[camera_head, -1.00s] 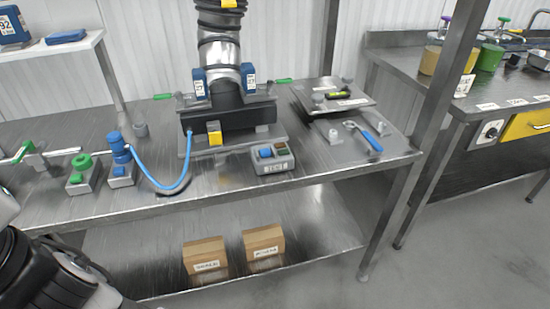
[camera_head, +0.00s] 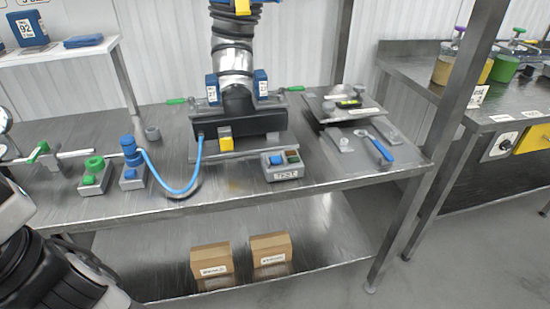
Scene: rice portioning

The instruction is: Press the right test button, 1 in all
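A small grey test box (camera_head: 284,174) stands near the front edge of the steel bench, with a label on its front that reads TEST. A blue button (camera_head: 276,160) is on the left of its top. A dark panel with small brownish and greenish spots (camera_head: 292,156) is on the right of its top; I cannot tell whether these are buttons or lamps. My gripper is not in view. Part of my arm (camera_head: 55,265) shows at the lower left, well away from the test box. Nothing touches the box.
A black hopper unit (camera_head: 240,125) with two blue tags stands behind the box. A blue hose (camera_head: 188,188) runs to a blue valve (camera_head: 131,165); a green valve (camera_head: 95,172) is left of it. A blue-handled tool (camera_head: 380,150) lies right. Two cartons (camera_head: 211,262) sit below.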

